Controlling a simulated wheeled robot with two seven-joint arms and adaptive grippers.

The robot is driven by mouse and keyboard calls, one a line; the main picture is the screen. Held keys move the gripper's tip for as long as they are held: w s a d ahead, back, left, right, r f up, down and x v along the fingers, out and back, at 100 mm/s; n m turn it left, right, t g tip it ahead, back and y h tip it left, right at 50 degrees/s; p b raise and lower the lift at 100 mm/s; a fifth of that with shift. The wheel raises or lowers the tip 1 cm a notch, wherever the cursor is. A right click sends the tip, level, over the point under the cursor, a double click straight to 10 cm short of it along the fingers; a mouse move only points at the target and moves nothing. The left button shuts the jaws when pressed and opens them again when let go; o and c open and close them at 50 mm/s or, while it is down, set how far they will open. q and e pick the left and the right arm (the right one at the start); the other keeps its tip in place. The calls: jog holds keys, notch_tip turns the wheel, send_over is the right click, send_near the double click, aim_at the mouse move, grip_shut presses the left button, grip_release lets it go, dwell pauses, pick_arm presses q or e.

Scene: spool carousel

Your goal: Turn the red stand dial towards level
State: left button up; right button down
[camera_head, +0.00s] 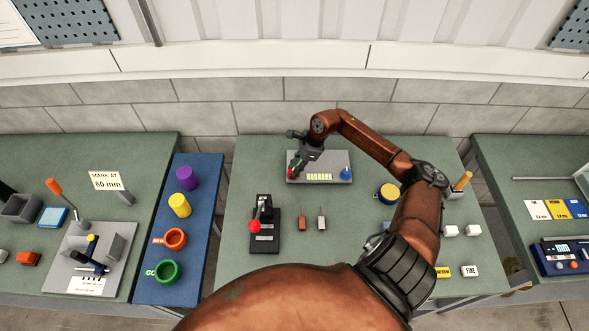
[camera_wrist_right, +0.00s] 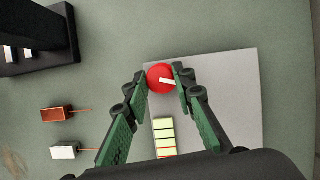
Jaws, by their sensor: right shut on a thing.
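The red stand dial (camera_head: 291,176) sits at the left end of a grey stand plate (camera_head: 334,162) at the back of the middle table. In the right wrist view the dial (camera_wrist_right: 156,80) is round with a white pointer mark toward the right of the picture. My right gripper (camera_head: 293,172) is shut on it, with one green fingertip on either side in the wrist view (camera_wrist_right: 162,76). A strip of pale yellow-green segments (camera_head: 319,177) lies beside the dial; a little red shows at its near end in the wrist view. My left gripper is not in view.
A blue knob (camera_head: 346,172) sits on the plate's right part. A black device with a red ball lever (camera_head: 255,226) and two small blocks, brown (camera_head: 302,222) and white (camera_head: 321,223), stand nearer. Coloured spools line the blue board (camera_head: 201,200) at left. My right arm crosses the table's right side.

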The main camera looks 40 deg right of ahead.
jog(key=m, duration=0.2)
jog(key=m+t+h, duration=0.1)
jog(key=m, duration=0.1)
jog(key=shift+s+m, duration=0.2)
jog(key=shift+m, duration=0.1)
jog(key=shift+a+m+t+h, duration=0.15)
jog(key=shift+m+h, duration=0.3)
jog(key=shift+m, duration=0.5)
jog(key=shift+m+t+h, duration=0.15)
jog(key=shift+m+h, duration=0.3)
jog(key=shift+m, duration=0.5)
jog(key=shift+f, duration=0.1)
jog(key=c, duration=1.6)
grip_release()
jog(key=shift+v, duration=6.05)
